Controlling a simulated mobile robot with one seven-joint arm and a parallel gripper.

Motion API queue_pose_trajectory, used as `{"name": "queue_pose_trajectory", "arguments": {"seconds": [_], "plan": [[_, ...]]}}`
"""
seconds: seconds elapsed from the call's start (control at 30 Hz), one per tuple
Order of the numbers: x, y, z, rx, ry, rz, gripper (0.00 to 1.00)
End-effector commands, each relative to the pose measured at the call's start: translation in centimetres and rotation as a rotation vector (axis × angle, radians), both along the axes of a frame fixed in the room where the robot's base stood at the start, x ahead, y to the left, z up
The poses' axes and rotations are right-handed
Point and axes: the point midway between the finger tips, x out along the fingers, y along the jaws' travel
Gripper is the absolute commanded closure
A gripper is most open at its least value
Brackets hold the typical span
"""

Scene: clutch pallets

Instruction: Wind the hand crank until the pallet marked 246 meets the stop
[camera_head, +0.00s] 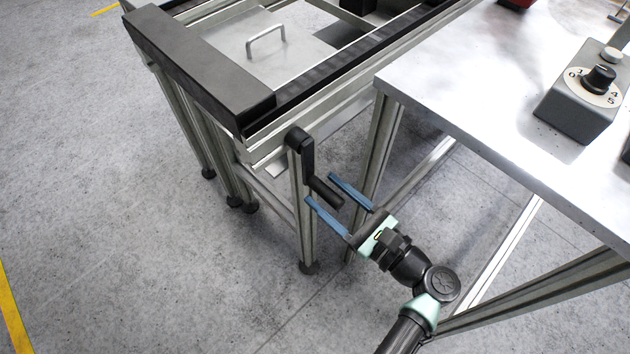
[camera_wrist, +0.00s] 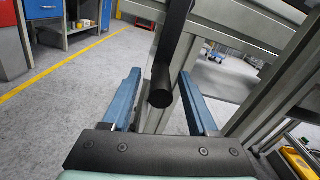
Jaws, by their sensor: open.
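The black hand crank (camera_head: 306,153) sits on the near side of the conveyor frame, its arm hanging down and its grip (camera_head: 327,192) pointing toward my gripper. My gripper (camera_head: 319,187) is open, with its blue fingers on either side of the grip. In the wrist view the grip's round end (camera_wrist: 161,98) shows between the fingers (camera_wrist: 160,85), and I see no clear contact. A grey pallet (camera_head: 262,42) with a metal handle lies on the conveyor beside the black end block (camera_head: 195,70), perhaps the stop. I cannot read a number on the pallet.
A metal table (camera_head: 470,85) stands to the right, its corner close to the crank. It carries a grey box with a dial (camera_head: 598,80). A table leg (camera_head: 376,160) rises just behind my gripper. The floor at left is clear.

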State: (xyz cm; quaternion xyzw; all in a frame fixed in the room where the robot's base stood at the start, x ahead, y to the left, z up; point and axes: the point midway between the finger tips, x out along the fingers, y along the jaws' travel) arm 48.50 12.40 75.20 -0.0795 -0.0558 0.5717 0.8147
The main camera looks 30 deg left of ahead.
Motion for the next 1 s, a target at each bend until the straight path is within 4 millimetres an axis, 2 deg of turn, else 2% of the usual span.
{"name": "queue_pose_trajectory", "arguments": {"seconds": [0.1,0.23,0.6,0.67,0.93,1.0], "plan": [[0.6,1.9,0.0,0.000,-0.002,0.002,0.41],[1.1,3.0,0.0,0.000,-0.001,0.001,0.41],[1.3,3.5,0.0,0.000,-0.001,-0.001,0.41],[1.3,3.5,0.0,0.000,-0.001,-0.001,0.50],[1.3,3.5,0.0,-0.001,-0.002,-0.001,0.98],[1.3,3.5,0.0,-0.001,-0.002,-0.001,1.00]]}}
